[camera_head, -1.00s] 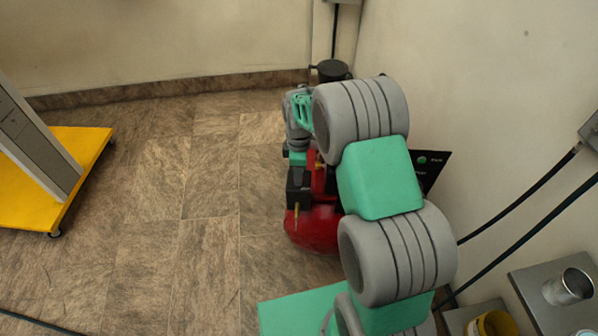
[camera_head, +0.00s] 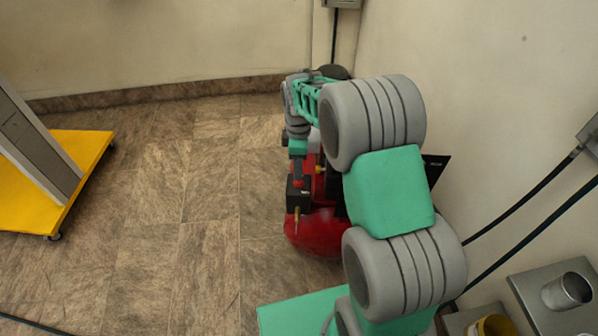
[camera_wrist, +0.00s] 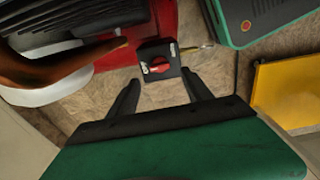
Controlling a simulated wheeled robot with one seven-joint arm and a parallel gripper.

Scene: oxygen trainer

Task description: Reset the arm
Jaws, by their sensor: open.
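My gripper (camera_wrist: 160,78) is open, with its two dark fingers apart and nothing seen between them. A black switch box (camera_wrist: 150,52) with a red knob (camera_wrist: 158,67) lies just beyond the fingertips in the wrist view. The box (camera_head: 299,196) also shows in the head view, below the end of my arm, on the red machine. The red knob faces up toward my gripper, and the fingers look clear of it. In the head view the fingers are too small to make out. My grey and green arm reaches forward and bends over the machine.
The red compressor tank (camera_head: 318,235) stands on the floor beneath my arm, near the right wall. A yellow wheeled platform (camera_head: 85,160) is at the left. Steel shelves with a metal cup (camera_head: 568,290) are at lower right. The tiled floor between is clear.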

